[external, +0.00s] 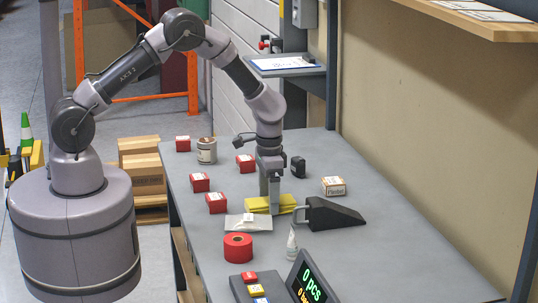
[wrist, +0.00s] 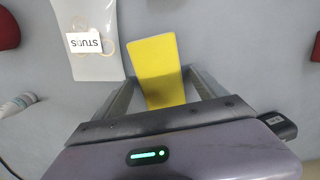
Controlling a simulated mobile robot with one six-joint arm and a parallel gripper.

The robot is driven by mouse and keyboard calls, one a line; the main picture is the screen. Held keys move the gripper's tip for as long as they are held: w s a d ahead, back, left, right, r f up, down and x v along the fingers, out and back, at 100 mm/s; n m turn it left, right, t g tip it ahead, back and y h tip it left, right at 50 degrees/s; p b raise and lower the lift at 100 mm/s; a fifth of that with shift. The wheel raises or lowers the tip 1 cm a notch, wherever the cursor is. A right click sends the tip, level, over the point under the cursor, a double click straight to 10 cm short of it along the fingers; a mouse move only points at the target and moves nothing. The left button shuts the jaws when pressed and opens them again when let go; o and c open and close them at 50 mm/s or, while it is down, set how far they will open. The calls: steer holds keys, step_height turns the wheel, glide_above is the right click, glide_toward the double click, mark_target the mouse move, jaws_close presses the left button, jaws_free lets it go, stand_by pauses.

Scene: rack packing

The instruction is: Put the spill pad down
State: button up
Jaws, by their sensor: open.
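The spill pad is a flat yellow block (external: 287,203) lying on the grey table, near the middle in the external view. It also shows in the wrist view (wrist: 158,62), running up from between my fingers. The near end of the pad is hidden by my gripper body in the wrist view.
A clear bag with a white label (external: 248,222) lies close to the pad's left. A black wedge with a grey handle (external: 330,214) is close on its right.

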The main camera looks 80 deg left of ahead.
steer(key=s+d+r+m+t+p, duration=0.1)
steer(key=s+r+p, duration=0.15)
steer(key=r, duration=1.05)
steer(key=s+r+t+p, duration=0.1)
steer(key=s+r, duration=0.2)
steer(key=r, duration=1)
steer(key=s+d+r+m+t+y, duration=0.1)
steer(key=s+r+m+t, duration=0.1)
steer(key=s+r, duration=0.6)
steer(key=s, duration=0.3)
steer(key=shift+s+d, duration=0.15)
steer(key=shift+s, duration=0.2)
steer(key=shift+o, duration=0.5)
steer(key=s+r+m+t+y, duration=0.1)
steer(key=s, duration=0.9)
steer(key=shift+t, duration=0.4)
steer(key=o, duration=0.3)
steer(key=shift+s+f, duration=0.1)
steer(key=shift+s, duration=0.3)
steer(key=shift+w, duration=0.1)
